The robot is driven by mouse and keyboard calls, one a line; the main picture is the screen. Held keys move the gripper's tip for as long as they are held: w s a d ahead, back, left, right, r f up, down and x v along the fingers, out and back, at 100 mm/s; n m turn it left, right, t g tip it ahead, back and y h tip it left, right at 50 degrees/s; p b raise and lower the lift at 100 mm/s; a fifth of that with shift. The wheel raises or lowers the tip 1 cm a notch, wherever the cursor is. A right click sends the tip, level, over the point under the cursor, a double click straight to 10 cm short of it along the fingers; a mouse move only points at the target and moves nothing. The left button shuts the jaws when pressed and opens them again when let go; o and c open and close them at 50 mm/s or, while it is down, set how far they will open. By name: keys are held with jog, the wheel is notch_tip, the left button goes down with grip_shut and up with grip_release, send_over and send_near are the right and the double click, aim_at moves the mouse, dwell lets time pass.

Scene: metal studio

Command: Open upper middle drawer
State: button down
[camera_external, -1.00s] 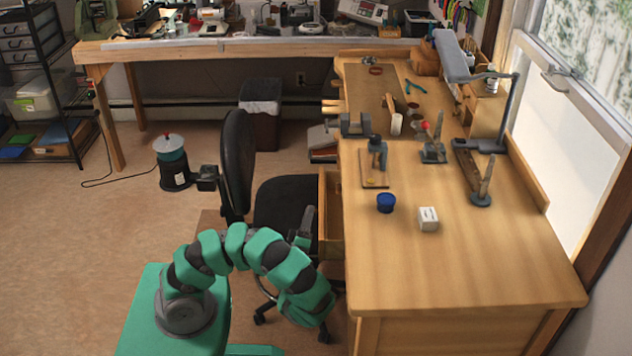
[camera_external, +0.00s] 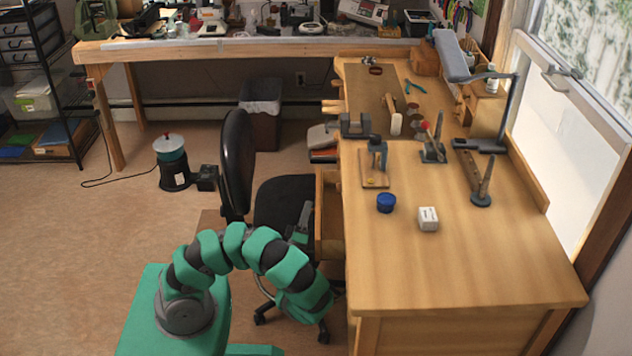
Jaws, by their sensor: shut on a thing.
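The wooden drawer (camera_external: 330,222) sticks out from the left side of the wooden workbench, partly open, with its front facing left. My gripper (camera_external: 306,212) is at the drawer's front, on its left side, and is shut on the drawer handle. The handle itself is too small and too covered by the gripper to make out. My green and grey arm arches from the lower left and bends up to the drawer.
A black office chair (camera_external: 237,165) stands just behind and left of the gripper, its seat close to the drawer. The workbench top (camera_external: 455,265) holds a blue tub (camera_external: 386,203), a white box (camera_external: 428,218) and several tools. Open floor lies to the left.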

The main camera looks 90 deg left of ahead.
jog(key=s+p, duration=0.1)
jog(key=s, duration=0.6)
jog(key=shift+s+f, duration=0.2)
jog(key=shift+s, duration=0.1)
jog(key=c, duration=1.1)
grip_release()
jog(key=shift+a, duration=0.1)
jog(key=shift+r, duration=0.1)
jog(key=shift+p, duration=0.3)
jog(key=v, duration=0.7)
jog(key=shift+d+f+p, duration=0.25)
jog(key=shift+f+p, duration=0.05)
jog(key=shift+p, duration=0.05)
